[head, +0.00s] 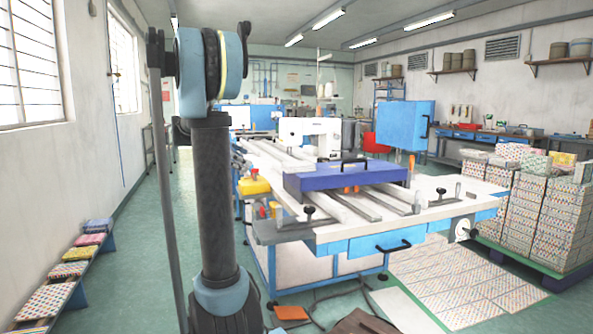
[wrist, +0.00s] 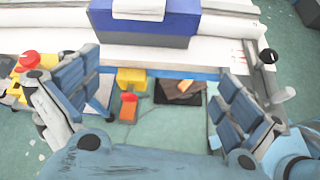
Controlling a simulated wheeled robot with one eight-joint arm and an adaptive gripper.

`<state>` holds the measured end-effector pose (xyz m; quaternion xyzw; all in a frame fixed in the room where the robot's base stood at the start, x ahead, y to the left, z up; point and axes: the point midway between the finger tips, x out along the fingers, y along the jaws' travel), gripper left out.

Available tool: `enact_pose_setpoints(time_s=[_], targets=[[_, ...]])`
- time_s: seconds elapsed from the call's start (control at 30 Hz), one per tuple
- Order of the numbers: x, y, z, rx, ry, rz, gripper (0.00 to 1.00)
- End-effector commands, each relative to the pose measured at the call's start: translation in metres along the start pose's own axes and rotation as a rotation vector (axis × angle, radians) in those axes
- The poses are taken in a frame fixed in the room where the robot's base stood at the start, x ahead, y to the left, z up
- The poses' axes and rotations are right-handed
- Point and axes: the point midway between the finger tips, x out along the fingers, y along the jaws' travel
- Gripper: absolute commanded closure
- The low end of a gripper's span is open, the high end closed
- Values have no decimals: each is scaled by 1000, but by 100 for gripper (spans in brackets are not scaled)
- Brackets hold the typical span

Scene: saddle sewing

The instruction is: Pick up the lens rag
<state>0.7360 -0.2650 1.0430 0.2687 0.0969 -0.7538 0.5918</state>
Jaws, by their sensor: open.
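My gripper (wrist: 160,80) is open in the wrist view, its two blue-padded fingers wide apart with nothing held between them. I cannot tell for sure which thing is the lens rag. A flat orange piece (head: 291,313) lies on the green floor in front of the table in the head view. Beside it is a brown flat thing (head: 362,322), cut by the bottom edge. In the wrist view a brown thing (wrist: 174,92) with an orange strip shows beyond the fingers, apart from them. The gripper is not visible in the head view.
The white sewing table (head: 440,212) has a long blue beam (head: 345,176) on top. Dark cables lie on the floor near the orange piece. Stacked patterned boxes (head: 545,215) stand at right. A low bench (head: 60,285) with folded cloths is at left. The left aisle is clear.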

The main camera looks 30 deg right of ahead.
Motion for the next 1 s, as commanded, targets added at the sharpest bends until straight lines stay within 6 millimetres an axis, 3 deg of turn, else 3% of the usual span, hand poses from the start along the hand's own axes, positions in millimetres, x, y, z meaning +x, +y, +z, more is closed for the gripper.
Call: enact_pose_setpoints(time_s=[0.1,0.3,0.47,1.0], targets=[[4,30,10,-81,-74,-12,0],[7,56,20,-163,-146,-29,0],[16,60,23,-180,-160,-34,0],[106,58,38,-178,-159,-35,0]])
